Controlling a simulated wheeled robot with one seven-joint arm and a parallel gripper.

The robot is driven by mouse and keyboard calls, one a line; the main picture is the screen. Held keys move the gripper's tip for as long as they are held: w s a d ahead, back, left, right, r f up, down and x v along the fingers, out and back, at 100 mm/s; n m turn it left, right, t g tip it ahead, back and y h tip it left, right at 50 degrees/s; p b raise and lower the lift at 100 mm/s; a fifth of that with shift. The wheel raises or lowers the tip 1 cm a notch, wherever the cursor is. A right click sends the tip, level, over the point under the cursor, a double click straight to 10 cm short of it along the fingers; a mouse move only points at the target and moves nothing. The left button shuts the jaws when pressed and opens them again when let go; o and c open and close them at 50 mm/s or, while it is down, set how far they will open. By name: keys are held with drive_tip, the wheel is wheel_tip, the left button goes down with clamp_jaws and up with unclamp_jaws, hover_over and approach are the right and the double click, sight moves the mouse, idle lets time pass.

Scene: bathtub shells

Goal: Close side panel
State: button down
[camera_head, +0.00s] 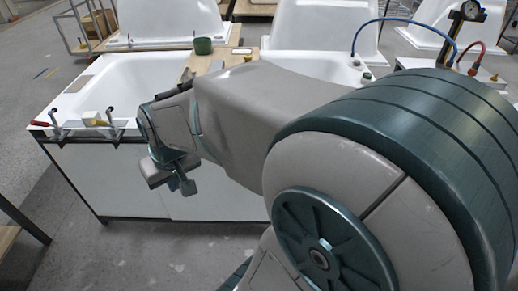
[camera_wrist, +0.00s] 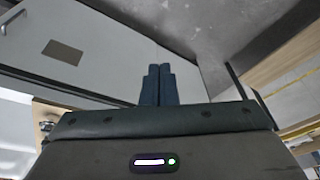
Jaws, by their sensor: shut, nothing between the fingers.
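The white side panel (camera_head: 110,180) shows in the head view below the rim of the left tub, in a dark frame. I cannot tell from this view how far the panel stands open. My gripper (camera_head: 178,183) is in front of the white front, near its upper part. In the wrist view my gripper's fingers (camera_wrist: 158,86) are shut together and empty. A white panel surface (camera_wrist: 110,42) with a brown rectangular patch lies left of the fingertips. Whether the fingertips touch it is unclear.
The left white tub (camera_head: 140,83) has clamps with red and yellow handles (camera_head: 97,122) on its near rim. My arm hides much of the right side.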

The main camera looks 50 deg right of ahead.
drive_tip(key=w+d+f+m+h+b, duration=0.1)
drive_tip(key=w+d+f+m+b, duration=0.15)
drive_tip(key=d+f+b, duration=0.45)
drive_tip(key=w+d+f+m+h+b, duration=0.1)
drive_tip(key=w+d+f+m+b, duration=0.15)
drive_tip(key=d+f, duration=0.75)
drive_tip(key=s+d+f+g+h+b, duration=0.1)
drive_tip(key=d+f+b, duration=0.3)
drive_tip(key=d, duration=0.6)
drive_tip(key=s+d+f+m+g+h+b, duration=0.1)
drive_tip(key=s+d+f+b, duration=0.3)
drive_tip(key=d+f, duration=0.5)
drive_tip(key=s+d+f+h+b, duration=0.2)
drive_tip(key=d+f+b, duration=0.3)
drive_tip(key=d, duration=0.7)
drive_tip(key=shift+s+d+f+m+g+h, duration=0.4)
drive_tip(key=shift+f+h, duration=0.3)
drive_tip(key=shift+f, duration=0.45)
